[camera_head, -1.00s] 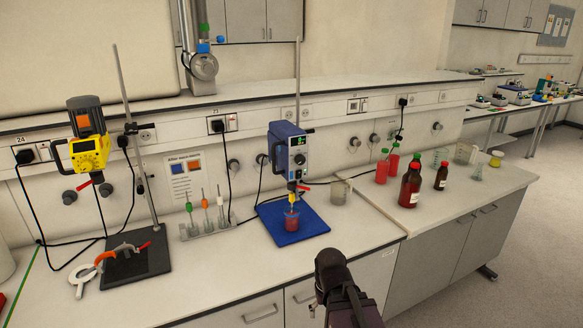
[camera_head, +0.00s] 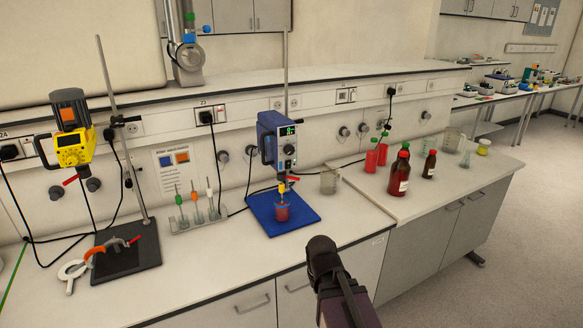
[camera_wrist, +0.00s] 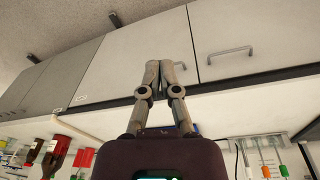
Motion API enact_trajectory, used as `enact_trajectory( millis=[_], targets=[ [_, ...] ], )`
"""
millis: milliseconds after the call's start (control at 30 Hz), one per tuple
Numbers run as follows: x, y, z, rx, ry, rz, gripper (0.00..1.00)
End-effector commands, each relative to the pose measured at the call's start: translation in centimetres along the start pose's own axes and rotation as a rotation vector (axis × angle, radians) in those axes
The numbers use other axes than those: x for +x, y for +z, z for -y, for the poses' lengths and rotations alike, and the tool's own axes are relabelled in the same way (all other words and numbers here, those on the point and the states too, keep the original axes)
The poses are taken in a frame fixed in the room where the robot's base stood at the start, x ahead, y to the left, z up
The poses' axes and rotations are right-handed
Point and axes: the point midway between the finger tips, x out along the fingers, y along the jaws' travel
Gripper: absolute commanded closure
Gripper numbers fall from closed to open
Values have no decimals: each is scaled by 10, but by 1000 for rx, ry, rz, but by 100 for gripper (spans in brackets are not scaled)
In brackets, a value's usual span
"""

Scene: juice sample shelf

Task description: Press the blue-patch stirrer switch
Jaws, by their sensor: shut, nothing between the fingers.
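A sheet (camera_head: 175,178) on the wall panel between the two stirrers bears a blue patch (camera_head: 165,161) and an orange patch (camera_head: 181,157). It is too small to tell whether the patches are switches. A yellow stirrer (camera_head: 74,150) stands at the left. My gripper (camera_wrist: 167,66) is shut and empty in the wrist view, fingertips together, near the counter's front edge. In the head view my arm's end is before the counter, apart from the sheet and stirrers.
A rack (camera_head: 200,220) with several coloured-top tools stands below the sheet. A clear beaker (camera_head: 329,181) and red bottles (camera_head: 399,174) stand to the right. Clamps lie on the black base (camera_head: 125,254). The front strip of counter is clear. Cabinet doors (camera_wrist: 235,45) lie below it.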

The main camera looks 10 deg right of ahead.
Motion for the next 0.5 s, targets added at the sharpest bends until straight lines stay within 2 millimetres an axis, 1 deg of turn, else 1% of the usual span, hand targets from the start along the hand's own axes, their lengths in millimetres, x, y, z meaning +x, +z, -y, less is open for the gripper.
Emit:
enact_trajectory(
  millis=[133,267,500],
  targets=[
    [2,-28,-17,-12,68,-101,100],
    [1,-57,-35,-34,146,-214,100],
    [-12,-111,-69,-102,301,-430,100]
  ],
)
